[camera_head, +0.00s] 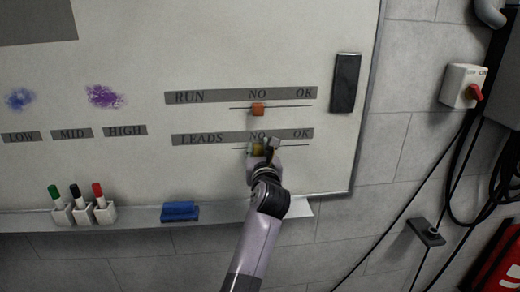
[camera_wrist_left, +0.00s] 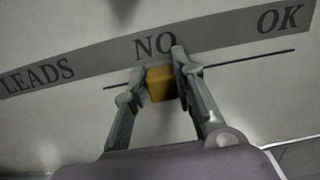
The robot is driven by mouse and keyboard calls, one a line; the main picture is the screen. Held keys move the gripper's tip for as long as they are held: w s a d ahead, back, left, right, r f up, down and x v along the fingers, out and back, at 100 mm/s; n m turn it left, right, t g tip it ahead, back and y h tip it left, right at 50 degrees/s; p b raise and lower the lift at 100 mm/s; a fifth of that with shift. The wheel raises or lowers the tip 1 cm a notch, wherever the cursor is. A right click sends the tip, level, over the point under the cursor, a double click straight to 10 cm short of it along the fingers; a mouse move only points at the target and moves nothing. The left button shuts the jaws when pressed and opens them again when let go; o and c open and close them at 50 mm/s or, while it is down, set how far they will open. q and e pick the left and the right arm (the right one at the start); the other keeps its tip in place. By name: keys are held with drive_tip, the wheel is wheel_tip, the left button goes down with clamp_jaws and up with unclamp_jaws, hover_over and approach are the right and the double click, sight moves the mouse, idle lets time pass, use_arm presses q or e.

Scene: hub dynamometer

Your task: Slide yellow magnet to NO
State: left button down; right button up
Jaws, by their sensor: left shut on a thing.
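The yellow magnet (camera_wrist_left: 161,84) sits on the thin black line of the LEADS row, just under the word NO. In the head view only a small part of the magnet (camera_head: 258,149) shows beside my fingers. My left gripper (camera_wrist_left: 158,80) has a finger on each side of the magnet and is shut on it, at the whiteboard. In the head view my left gripper (camera_head: 262,150) reaches up from below and covers part of the line. The NO label (camera_wrist_left: 155,45) is directly above the magnet. My right gripper is not in view.
A black eraser (camera_head: 344,83) is at the board's right. Markers (camera_head: 83,212) in holders and a blue eraser (camera_head: 180,211) are along the bottom edge. The line toward OK is clear.

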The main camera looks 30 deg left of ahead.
use_arm(q)
drive_tip(key=c, duration=1.6)
unclamp_jaws()
drive_tip(key=shift+s+a, duration=0.15)
drive_tip(key=shift+a, duration=0.05)
drive_tip(key=shift+o, duration=1.4)
drive_tip(key=shift+s+d, duration=0.1)
drive_tip(key=v, duration=0.7)
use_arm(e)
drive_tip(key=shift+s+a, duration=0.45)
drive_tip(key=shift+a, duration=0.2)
use_arm(q)
drive_tip(key=shift+s, duration=0.1)
